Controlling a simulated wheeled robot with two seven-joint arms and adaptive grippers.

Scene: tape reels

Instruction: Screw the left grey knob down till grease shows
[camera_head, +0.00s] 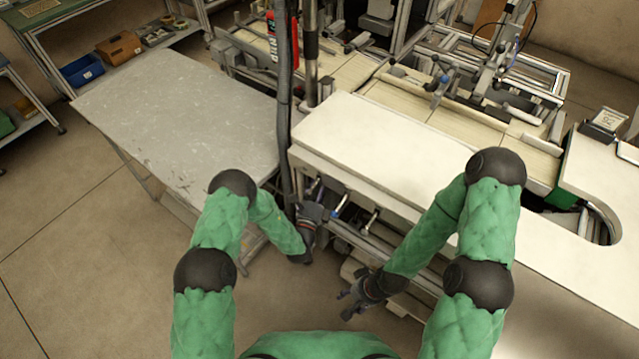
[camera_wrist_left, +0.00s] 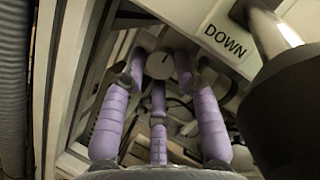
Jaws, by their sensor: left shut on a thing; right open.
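The grey knob (camera_wrist_left: 160,65) shows in the left wrist view as a small round face inside a recess of the machine. My left gripper (camera_wrist_left: 160,72) has its purple-padded fingers around the knob, with fingertips at its sides, shut on it. In the head view, my left gripper (camera_head: 311,212) reaches under the edge of the white worktop, and the knob cannot be made out there. No grease can be made out. My right gripper (camera_head: 358,292) is open and empty, low in front of the machine.
A plate marked DOWN (camera_wrist_left: 226,40) and a thick dark handle (camera_wrist_left: 290,105) on a light shaft sit close right of the left gripper. The white worktop (camera_head: 400,150) overhangs the machine front. A grey table (camera_head: 185,120) stands at the left.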

